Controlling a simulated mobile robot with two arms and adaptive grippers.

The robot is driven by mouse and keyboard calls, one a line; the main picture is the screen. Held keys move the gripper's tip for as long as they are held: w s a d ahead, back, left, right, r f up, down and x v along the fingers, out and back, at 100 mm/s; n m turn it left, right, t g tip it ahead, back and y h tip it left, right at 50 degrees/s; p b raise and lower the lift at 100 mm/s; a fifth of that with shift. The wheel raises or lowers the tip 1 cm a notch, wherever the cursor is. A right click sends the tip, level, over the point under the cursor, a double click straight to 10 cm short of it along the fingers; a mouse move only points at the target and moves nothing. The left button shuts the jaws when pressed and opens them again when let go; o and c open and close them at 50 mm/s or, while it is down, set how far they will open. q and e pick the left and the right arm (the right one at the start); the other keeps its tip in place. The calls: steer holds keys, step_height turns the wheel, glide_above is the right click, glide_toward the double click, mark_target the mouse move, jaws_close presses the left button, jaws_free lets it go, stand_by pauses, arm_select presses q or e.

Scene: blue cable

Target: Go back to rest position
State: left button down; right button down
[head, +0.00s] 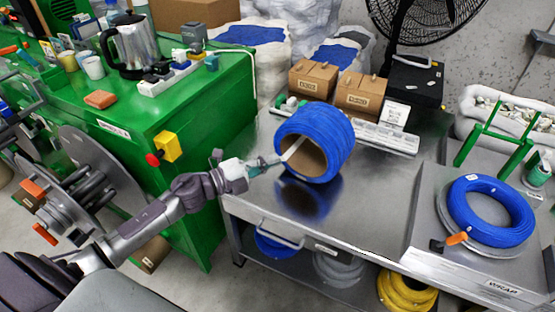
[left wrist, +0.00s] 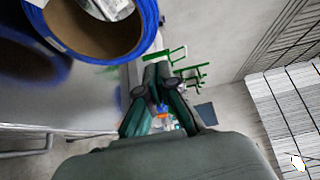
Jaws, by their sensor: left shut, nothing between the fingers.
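My left arm reaches in from the left in the head view, and its gripper (head: 264,163) is shut and empty. It is beside the left side of a blue cable spool (head: 335,140) with a brown cardboard core, which rests on the metal table (head: 375,215). I cannot tell if the fingertips touch the spool. In the left wrist view the shut fingers (left wrist: 157,78) point away from the camera, and the blue spool (left wrist: 148,38) is at the upper left. A blue cable coil (head: 490,212) lies on the wrapping station at right. My right gripper is not in view.
A green workbench (head: 185,110) with a kettle (head: 133,45) stands left of the table. A large reel (head: 95,180) is near my arm. Cardboard boxes (head: 360,93) stand behind the spool. A yellow coil (head: 405,292) is on the shelf below.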

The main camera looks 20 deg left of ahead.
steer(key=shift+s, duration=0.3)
